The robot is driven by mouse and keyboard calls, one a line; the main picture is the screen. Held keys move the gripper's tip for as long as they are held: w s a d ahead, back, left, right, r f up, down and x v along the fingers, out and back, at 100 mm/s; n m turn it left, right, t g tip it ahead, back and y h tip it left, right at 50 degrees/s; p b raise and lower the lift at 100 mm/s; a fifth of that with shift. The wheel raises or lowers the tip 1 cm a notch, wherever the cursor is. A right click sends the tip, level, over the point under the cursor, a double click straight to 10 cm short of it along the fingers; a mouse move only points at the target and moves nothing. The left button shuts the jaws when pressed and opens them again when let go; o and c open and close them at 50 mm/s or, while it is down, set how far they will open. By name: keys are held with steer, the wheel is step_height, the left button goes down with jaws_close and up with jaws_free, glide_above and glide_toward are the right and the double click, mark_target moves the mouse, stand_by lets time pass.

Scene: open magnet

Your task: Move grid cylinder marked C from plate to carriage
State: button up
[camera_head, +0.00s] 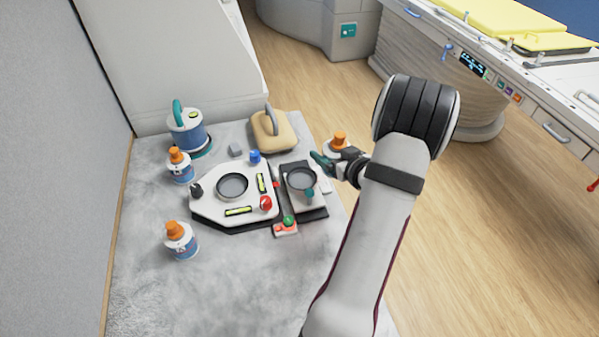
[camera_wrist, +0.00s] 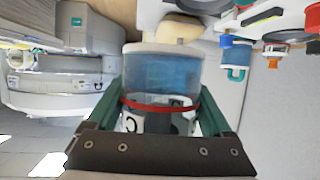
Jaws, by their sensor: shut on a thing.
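My gripper (camera_head: 322,163) is shut on a cylinder with an orange cap (camera_head: 339,139), partly hidden behind my gripper, above or beyond the right table edge. In the wrist view, my gripper (camera_wrist: 160,115) has green fingers either side of the cylinder (camera_wrist: 160,72), which shows blue sides, a red band and a white label with an upside-down C. The white plate (camera_head: 208,206) has a round, empty-looking recess, two yellow level strips, and black, blue and red knobs. The smaller grey carriage (camera_head: 294,198), right of it, has a round recess that looks empty.
Two orange-capped bottles (camera_head: 180,243) (camera_head: 180,167) stand left of the plate. A blue-white canister (camera_head: 187,130) and a tan block with a handle (camera_head: 272,133) are behind. A green-knobbed red piece (camera_head: 286,227) sits in front. The table's front (camera_head: 230,290) is clear.

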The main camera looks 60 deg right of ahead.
glide_above(298, 176)
steer(key=f, duration=0.5)
steer(key=shift+s, duration=0.25)
steer(key=f, duration=0.4)
steer(key=shift+w, duration=0.35)
steer(key=shift+d+f, duration=0.1)
steer(key=shift+f, duration=0.2)
steer(key=shift+f, duration=0.25)
steer(key=shift+f, duration=0.15)
steer(key=o, duration=1.5)
